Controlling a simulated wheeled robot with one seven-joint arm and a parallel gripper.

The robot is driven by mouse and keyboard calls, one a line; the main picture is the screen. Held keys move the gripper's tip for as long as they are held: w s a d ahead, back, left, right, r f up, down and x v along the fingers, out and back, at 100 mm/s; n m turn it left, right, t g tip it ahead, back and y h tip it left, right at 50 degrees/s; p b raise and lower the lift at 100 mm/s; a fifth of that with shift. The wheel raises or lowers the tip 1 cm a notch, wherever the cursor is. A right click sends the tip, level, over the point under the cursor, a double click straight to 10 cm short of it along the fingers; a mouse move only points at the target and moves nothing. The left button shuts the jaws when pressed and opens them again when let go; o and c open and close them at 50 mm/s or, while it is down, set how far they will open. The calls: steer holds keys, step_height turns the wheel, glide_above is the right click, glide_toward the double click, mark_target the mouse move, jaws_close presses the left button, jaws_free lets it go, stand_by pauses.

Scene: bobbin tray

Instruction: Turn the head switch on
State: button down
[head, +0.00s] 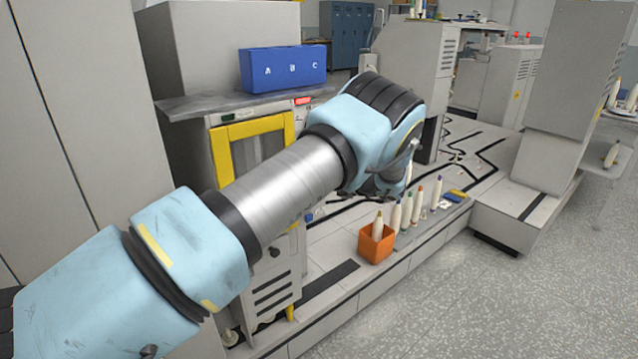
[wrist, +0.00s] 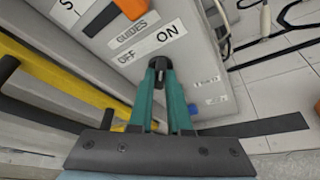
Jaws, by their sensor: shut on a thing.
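In the wrist view, my gripper (wrist: 160,64) has its two teal fingers closed together at the tips on a small dark switch lever (wrist: 159,76). The lever is on a grey panel (wrist: 205,55), just below a white plate (wrist: 152,46) reading OFF and ON. The fingertips cover much of the lever, so I cannot tell which way it is set. A label reading GUIDES (wrist: 138,27) is above the plate; no HEAD label is readable. In the head view my arm hides the gripper and the switch.
An orange part (wrist: 131,8) is on the panel above the labels. Yellow framing (wrist: 60,75) is left of my fingers. In the head view, an orange box (head: 376,246) with a bobbin and several standing bobbins (head: 407,211) are on the machine ledge. A blue box (head: 283,69) sits on top.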

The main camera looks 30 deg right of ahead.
stand_by(0.4)
steer(key=c, duration=0.9)
jaws_free()
steer(key=shift+o, duration=0.2)
steer(key=shift+s+d, duration=0.1)
steer(key=b+v, duration=0.3)
steer(key=v, duration=0.7)
steer(key=shift+s+d, duration=0.15)
steer(key=shift+s, duration=0.05)
steer(key=shift+r, duration=0.1)
